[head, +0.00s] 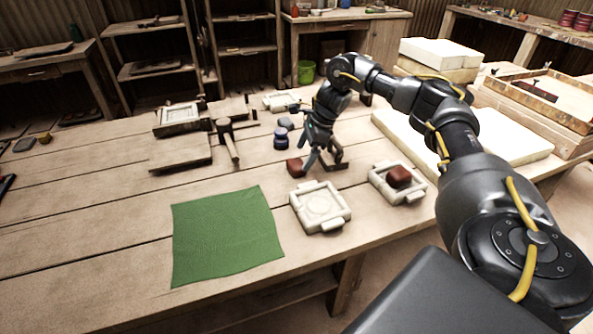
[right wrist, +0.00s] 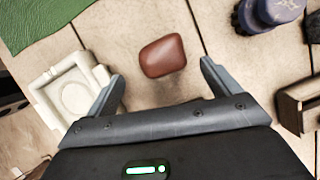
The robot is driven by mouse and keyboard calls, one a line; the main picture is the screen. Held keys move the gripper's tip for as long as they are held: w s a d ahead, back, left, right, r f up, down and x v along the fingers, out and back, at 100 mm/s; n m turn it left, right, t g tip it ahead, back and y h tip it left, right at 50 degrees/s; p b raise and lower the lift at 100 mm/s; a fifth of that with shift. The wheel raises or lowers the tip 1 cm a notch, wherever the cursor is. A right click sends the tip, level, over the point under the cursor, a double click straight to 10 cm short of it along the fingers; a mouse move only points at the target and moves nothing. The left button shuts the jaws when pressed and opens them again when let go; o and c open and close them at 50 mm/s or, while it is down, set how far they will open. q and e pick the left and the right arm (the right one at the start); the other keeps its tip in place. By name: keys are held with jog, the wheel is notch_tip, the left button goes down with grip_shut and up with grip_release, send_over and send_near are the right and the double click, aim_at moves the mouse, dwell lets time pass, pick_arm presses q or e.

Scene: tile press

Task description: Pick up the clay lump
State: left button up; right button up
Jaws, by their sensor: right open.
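A reddish-brown clay lump (head: 295,166) rests on the wooden table, just left of my right gripper (head: 322,160). In the right wrist view the lump (right wrist: 163,56) lies ahead of the open fingers (right wrist: 160,86), roughly centred between them and slightly beyond their tips, with nothing gripped. A second reddish-brown lump (head: 399,175) sits in a pale mould (head: 412,196) to the right. My left gripper is not in view.
An empty pale mould (head: 320,207) stands in front of the gripper. A green cloth (head: 225,235) lies front left. A dark blue jar (head: 281,141) stands behind the lump. A wooden mallet (head: 226,137) and a board (head: 180,153) lie farther left.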

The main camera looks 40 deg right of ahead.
aim_at(295, 168)
jog(key=shift+x, duration=2.65)
jog(key=shift+w+r, duration=0.1)
jog(key=shift+w, duration=0.05)
jog(key=shift+c, duration=0.3)
jog(key=c, duration=1.2)
